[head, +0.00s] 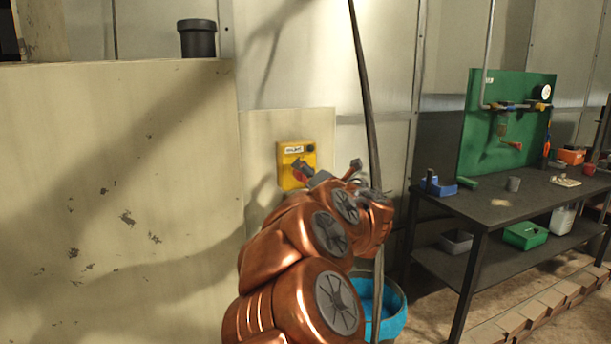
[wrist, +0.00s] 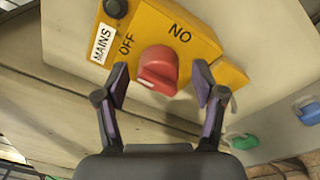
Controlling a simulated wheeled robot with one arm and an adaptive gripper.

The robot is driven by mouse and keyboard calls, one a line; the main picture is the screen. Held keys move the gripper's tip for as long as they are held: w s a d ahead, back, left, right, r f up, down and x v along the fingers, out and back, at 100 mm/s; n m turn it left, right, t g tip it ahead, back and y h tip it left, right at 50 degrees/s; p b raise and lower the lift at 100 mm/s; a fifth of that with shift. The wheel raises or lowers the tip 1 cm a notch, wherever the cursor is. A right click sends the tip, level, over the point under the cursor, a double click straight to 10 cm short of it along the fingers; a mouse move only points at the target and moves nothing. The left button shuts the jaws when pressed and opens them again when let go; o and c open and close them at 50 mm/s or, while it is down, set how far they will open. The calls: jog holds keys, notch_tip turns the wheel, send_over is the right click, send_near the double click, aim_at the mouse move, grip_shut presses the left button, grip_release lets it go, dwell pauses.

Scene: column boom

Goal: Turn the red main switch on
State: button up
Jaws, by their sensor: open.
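The red main switch (wrist: 158,69) is a knob on a yellow box (wrist: 205,45) on a pale panel. In the wrist view a white MAINS label (wrist: 103,44) and the word OFF are on its left, and letters reading NO above it. My gripper (wrist: 160,76) is open, with one fingertip on each side of the knob and gaps visible; I cannot tell whether either touches it. In the head view the yellow box (head: 297,152) is left of centre, and my gripper (head: 328,168) partly hides the red knob (head: 300,174).
A dark round button (wrist: 116,8) is on the same box. A dark pole (head: 366,95) stands right of my arm, with a blue bin (head: 393,322) below. A dark workbench (head: 490,208) with a green board (head: 480,125) is at the right. A pale block (head: 110,200) fills the left.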

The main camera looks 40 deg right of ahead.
jog(key=c, duration=1.1)
jog(key=shift+c, duration=0.2)
jog(key=shift+m, duration=0.3)
jog(key=m+p, duration=0.1)
jog(key=m, duration=0.2)
jog(key=shift+w+m, duration=0.1)
jog(key=shift+m, duration=0.2)
jog(key=m+p, duration=0.1)
jog(key=m, duration=0.3)
jog(key=shift+a+m+t+h, duration=0.1)
jog(key=shift+m+t+h, duration=0.2)
jog(key=shift+m+h, duration=0.1)
jog(key=m, duration=0.5)
jog(key=shift+f+h+p, duration=0.1)
jog(key=shift+h+p, duration=0.2)
jog(key=shift+h, duration=0.1)
jog(key=shift+f+m+h, duration=0.1)
jog(key=shift+m+h, duration=0.2)
jog(key=shift+m, duration=2.2)
